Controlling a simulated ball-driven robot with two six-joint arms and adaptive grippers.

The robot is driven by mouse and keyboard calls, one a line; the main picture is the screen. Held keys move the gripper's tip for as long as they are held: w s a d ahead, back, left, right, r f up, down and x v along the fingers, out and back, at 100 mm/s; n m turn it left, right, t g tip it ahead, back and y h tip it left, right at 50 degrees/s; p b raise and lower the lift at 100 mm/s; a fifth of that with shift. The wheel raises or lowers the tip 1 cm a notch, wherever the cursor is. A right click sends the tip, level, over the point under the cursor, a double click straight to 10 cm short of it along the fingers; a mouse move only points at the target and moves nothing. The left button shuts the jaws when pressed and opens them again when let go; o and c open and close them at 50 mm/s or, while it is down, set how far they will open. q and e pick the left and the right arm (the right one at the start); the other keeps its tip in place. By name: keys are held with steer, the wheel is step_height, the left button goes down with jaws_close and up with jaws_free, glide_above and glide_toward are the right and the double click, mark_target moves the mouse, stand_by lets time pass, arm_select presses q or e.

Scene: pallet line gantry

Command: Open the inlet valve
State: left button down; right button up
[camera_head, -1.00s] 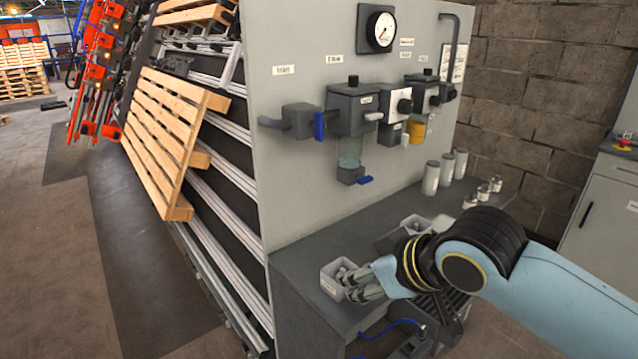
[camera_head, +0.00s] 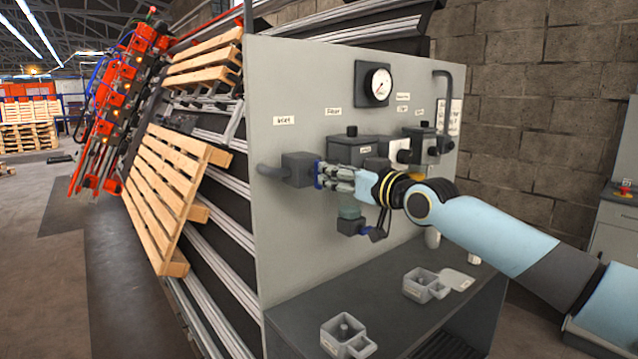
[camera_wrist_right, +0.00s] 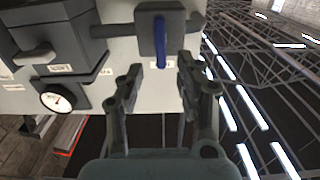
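The inlet valve (camera_head: 297,168) is a dark grey block on the grey panel, below the "Inlet" label (camera_head: 284,121), with a pipe stub on its left. Its blue lever (camera_head: 317,174) is partly hidden by my right gripper (camera_head: 338,178) in the head view. In the right wrist view, the blue lever (camera_wrist_right: 160,42) lies across the grey valve block (camera_wrist_right: 148,28), just beyond the gap between the fingers. My right gripper (camera_wrist_right: 160,72) is open there, with nothing between its fingertips. Contact with the lever cannot be made out. My left gripper is not in view.
The panel (camera_head: 300,70) also carries a gauge (camera_head: 378,84), a filter unit (camera_head: 352,150) and other fittings right of the valve. Small bins (camera_head: 345,337) stand on the bench (camera_head: 310,305) below. Wooden pallets (camera_head: 165,195) lean on racking at left.

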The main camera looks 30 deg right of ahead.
mark_target(319, 189)
steer(key=w, duration=0.6)
steer(key=shift+a+b, duration=0.3)
steer(key=shift+b, duration=0.1)
steer(key=shift+s, duration=0.1)
jaws_close()
